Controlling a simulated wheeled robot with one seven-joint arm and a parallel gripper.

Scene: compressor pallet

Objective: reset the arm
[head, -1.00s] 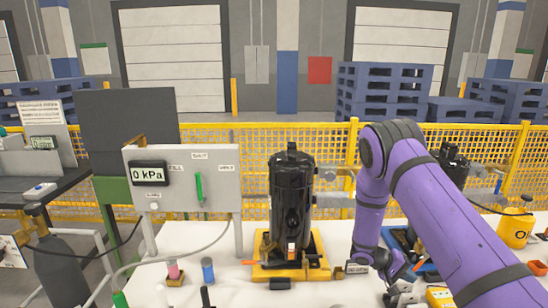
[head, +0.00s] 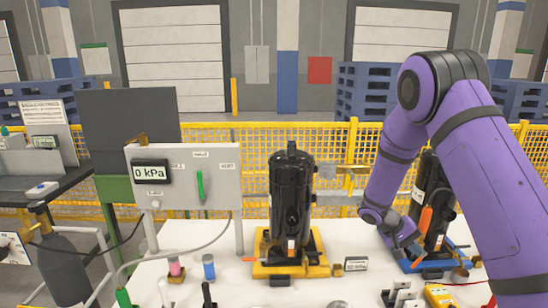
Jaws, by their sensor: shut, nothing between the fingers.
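My purple arm (head: 460,120) reaches in from the right and bends down over the right part of the white table. Its end, my gripper (head: 413,245), is small and partly lost against the dark parts behind it. It looks shut and empty, in front of the black compressor (head: 431,185) on the blue base (head: 410,265). I cannot tell whether it touches anything there.
A black compressor (head: 291,195) stands upright on a yellow base (head: 262,270) mid-table. A gauge panel (head: 215,175) reading 0 kPa stands left of it. Small parts, including a metal block (head: 402,297), lie along the front. A yellow fence (head: 245,150) runs behind.

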